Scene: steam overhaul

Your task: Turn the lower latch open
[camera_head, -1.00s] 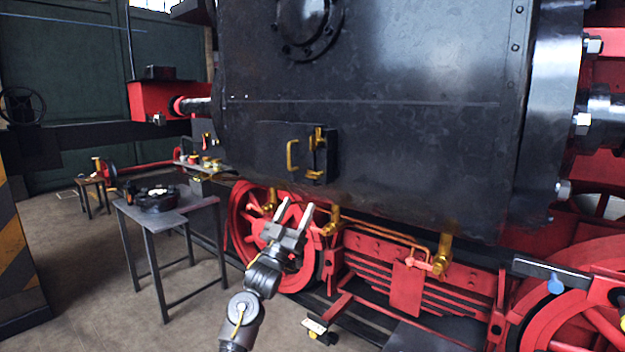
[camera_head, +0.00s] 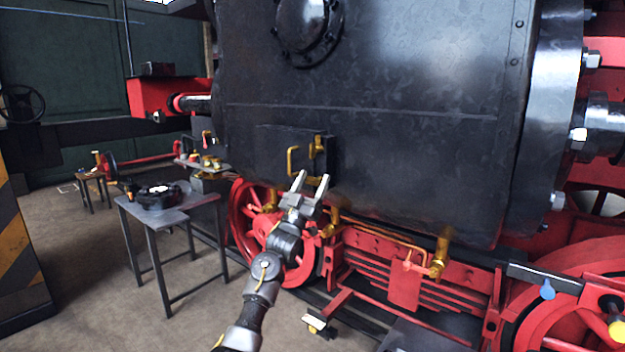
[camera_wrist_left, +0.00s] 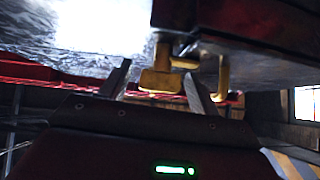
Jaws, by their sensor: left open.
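A small dark door (camera_head: 268,140) sits low on the black locomotive side in the head view. It has a brass handle (camera_head: 290,160) at its left and a brass upper latch (camera_head: 317,147) at its right edge. The brass lower latch (camera_head: 313,181) shows just below that, partly hidden by my left gripper (camera_head: 312,180). The left gripper is open, its fingers pointing up at the lower latch. In the wrist view a brass piece (camera_wrist_left: 158,80) shows between the two fingers; I cannot tell whether they touch it. Another brass part (camera_wrist_left: 222,80) hangs right of the fingers.
The black side wall (camera_head: 400,150) rises behind the gripper. Red wheels (camera_head: 245,215) and brass pipe fittings (camera_head: 438,255) lie below it. A grey metal table (camera_head: 178,214) with a dark round part (camera_head: 158,196) stands at left. Floor between table and locomotive is open.

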